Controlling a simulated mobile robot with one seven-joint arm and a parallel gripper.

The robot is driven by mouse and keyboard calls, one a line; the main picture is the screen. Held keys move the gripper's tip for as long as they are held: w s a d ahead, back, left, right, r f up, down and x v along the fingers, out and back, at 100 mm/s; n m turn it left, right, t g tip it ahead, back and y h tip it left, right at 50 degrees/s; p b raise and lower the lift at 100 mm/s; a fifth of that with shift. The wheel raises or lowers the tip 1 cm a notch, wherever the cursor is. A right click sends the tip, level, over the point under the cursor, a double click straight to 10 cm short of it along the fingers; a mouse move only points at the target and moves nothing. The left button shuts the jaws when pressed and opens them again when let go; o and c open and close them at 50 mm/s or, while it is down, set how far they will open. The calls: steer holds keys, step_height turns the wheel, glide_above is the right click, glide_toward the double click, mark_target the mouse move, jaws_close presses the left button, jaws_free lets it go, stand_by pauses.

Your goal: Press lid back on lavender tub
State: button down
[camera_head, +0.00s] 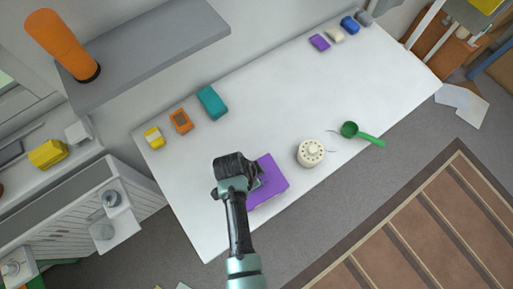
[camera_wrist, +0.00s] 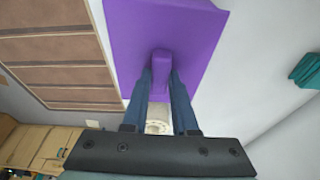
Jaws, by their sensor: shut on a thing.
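A purple square lid (camera_wrist: 200,40) with a raised knob (camera_wrist: 161,65) fills the upper middle of the wrist view. My gripper (camera_wrist: 161,85) is shut on the knob, one blue finger on each side. In the head view the purple shape (camera_head: 273,178) lies at the table's near edge, partly hidden by my gripper (camera_head: 257,183) and wrist. I cannot separate the lavender tub from the lid, nor tell whether the lid is seated or held above it.
A cream round object with holes (camera_head: 311,152) and a green scoop (camera_head: 350,130) stand right of the purple shape on the white table (camera_head: 240,140). Teal (camera_head: 211,103), orange (camera_head: 180,121) and yellow (camera_head: 153,138) items line the back left. Several small items sit far right. The table centre is clear.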

steer(key=shift+c, duration=0.6)
jaws_free()
steer(key=shift+r+p, duration=3.4)
steer(key=shift+r, duration=0.2)
steer(key=shift+f, duration=0.1)
steer(key=shift+c, duration=0.4)
